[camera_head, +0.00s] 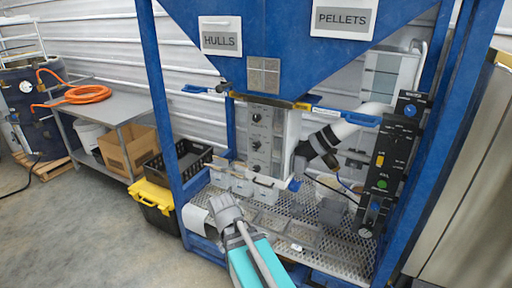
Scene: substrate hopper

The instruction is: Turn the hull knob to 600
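A pale control panel (273,140) hangs under the blue hopper, with several dark knobs in a column: an upper knob (257,117), a middle knob (256,143) and a lower knob (256,168). Their labels and settings are too small to read, so I cannot tell which is the hull knob. My gripper (225,207) is at the grey end of my arm, low in the middle, below and left of the panel in the picture. It appears apart from the knobs. Its fingers cannot be made out.
The blue hopper carries HULLS (220,40) and PELLETS (343,18) signs. A black panel (392,165) with coloured controls stands at right. A perforated metal deck (330,235) lies below. Blue frame posts (166,115) flank the area.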

